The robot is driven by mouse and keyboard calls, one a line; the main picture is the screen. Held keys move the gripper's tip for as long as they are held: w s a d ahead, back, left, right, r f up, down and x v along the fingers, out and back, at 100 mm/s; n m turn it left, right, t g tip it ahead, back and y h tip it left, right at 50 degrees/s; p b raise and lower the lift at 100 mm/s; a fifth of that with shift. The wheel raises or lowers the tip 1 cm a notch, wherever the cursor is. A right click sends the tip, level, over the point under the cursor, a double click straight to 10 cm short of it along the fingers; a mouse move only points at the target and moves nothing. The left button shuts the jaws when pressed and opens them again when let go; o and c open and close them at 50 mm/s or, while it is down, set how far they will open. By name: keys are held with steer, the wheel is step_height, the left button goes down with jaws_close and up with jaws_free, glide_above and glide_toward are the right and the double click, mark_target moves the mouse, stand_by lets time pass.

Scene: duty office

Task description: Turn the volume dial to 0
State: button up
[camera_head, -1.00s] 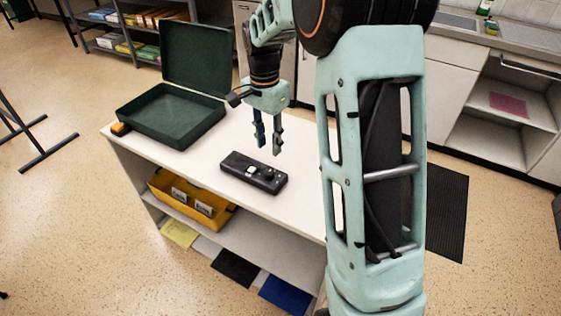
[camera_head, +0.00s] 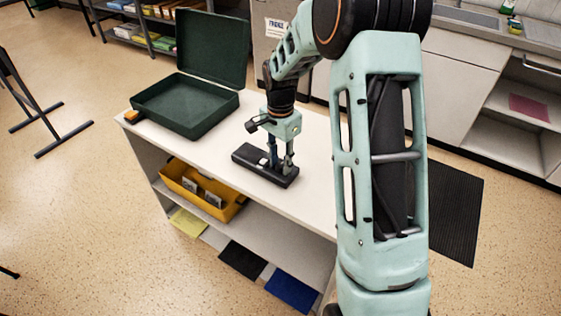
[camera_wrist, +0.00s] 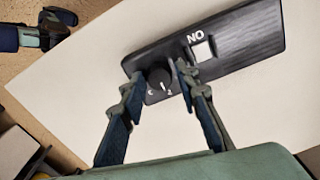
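The volume dial (camera_wrist: 159,77) is a round black knob on a black control box (camera_wrist: 245,35). A white pointer line on it faces the numbered edge, between a mark resembling 0 or C at left and a 2 at right. The box also shows on the table in the head view (camera_head: 248,158). A white square switch (camera_wrist: 203,51) with lettering stands beside the dial. My gripper (camera_head: 281,167) is down at the right end of the box. In the wrist view its open fingers stand on either side of the dial; whether they touch it I cannot tell.
The box lies on a white table (camera_head: 215,155). An open dark green case (camera_head: 190,104) and a small orange item (camera_head: 132,116) are at the table's left. A yellow bin (camera_head: 200,190) sits on the shelf below. The tabletop around the box is clear.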

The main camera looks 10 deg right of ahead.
jaws_close()
steer(key=shift+n, duration=0.3)
steer(key=n+p, duration=0.1)
steer(key=n, duration=0.2)
steer(key=shift+n, duration=0.4)
steer(key=n, duration=0.4)
steer(key=shift+p, duration=0.35)
steer(key=n+p, duration=0.1)
steer(key=n, duration=0.5)
steer(key=n+p, duration=0.1)
steer(key=n, duration=0.4)
steer(key=shift+n, duration=0.4)
